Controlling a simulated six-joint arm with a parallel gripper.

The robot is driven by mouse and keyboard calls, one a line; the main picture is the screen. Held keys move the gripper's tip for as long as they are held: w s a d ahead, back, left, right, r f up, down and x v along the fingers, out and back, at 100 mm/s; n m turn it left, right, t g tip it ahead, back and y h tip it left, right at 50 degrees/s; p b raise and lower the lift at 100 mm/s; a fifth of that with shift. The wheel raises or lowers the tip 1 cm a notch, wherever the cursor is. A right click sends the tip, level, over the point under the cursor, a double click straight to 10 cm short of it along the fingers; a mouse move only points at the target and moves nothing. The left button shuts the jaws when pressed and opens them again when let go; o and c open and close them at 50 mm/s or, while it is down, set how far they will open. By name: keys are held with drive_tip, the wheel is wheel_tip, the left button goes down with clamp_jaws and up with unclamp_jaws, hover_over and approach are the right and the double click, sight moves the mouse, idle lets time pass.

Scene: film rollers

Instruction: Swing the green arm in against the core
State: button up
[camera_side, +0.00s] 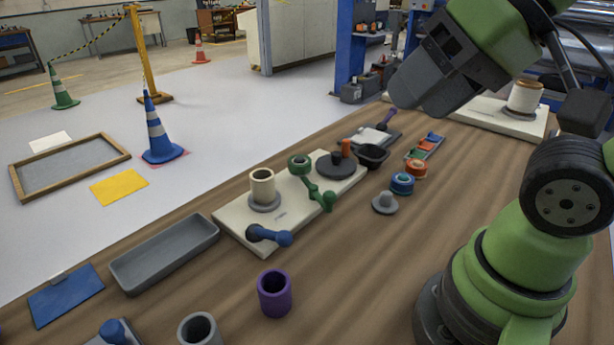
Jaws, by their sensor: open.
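A cream board (232,228) lies on the wooden table. Near its left end stands a cream hollow cylinder, apparently the core (262,187), upright on a grey flange. The green arm (312,186) has a round knob end at the board's right front edge and a ring-shaped roller end (299,162) towards the back. That roller end is to the right of the core, with a clear gap between them. My gripper (405,92) is at the upper right, high above the table and away from the board. It is open and empty; its fingertips are hard to make out.
A blue arm (268,235) sits at the board's front left, and a dark disc (335,165) with an orange peg at its right end. A purple cup (274,293), grey tray (165,252), grey knob (385,202), blue ring (402,184) and black bowl (372,156) surround the board.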

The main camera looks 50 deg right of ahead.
drive_tip(key=shift+o, duration=0.2)
drive_tip(key=shift+w, duration=0.1)
drive_tip(key=m+g, duration=0.1)
drive_tip(key=g, duration=0.5)
hover_over(329, 199)
drive_tip(key=s+a, duration=0.2)
drive_tip(key=d+x, duration=0.1)
drive_tip(key=x, duration=0.3)
drive_tip(key=w+d+f+m+g+y, duration=0.1)
drive_tip(key=w+d+f+g, duration=0.15)
drive_tip(key=f, duration=0.45)
drive_tip(key=w+d+f+g+y, duration=0.1)
drive_tip(key=w+d+f, duration=0.1)
drive_tip(key=d+f, duration=0.35)
drive_tip(key=x, duration=0.5)
drive_tip(key=a+x, duration=0.1)
drive_tip(key=x, duration=0.5)
drive_tip(key=shift+a, duration=0.25)
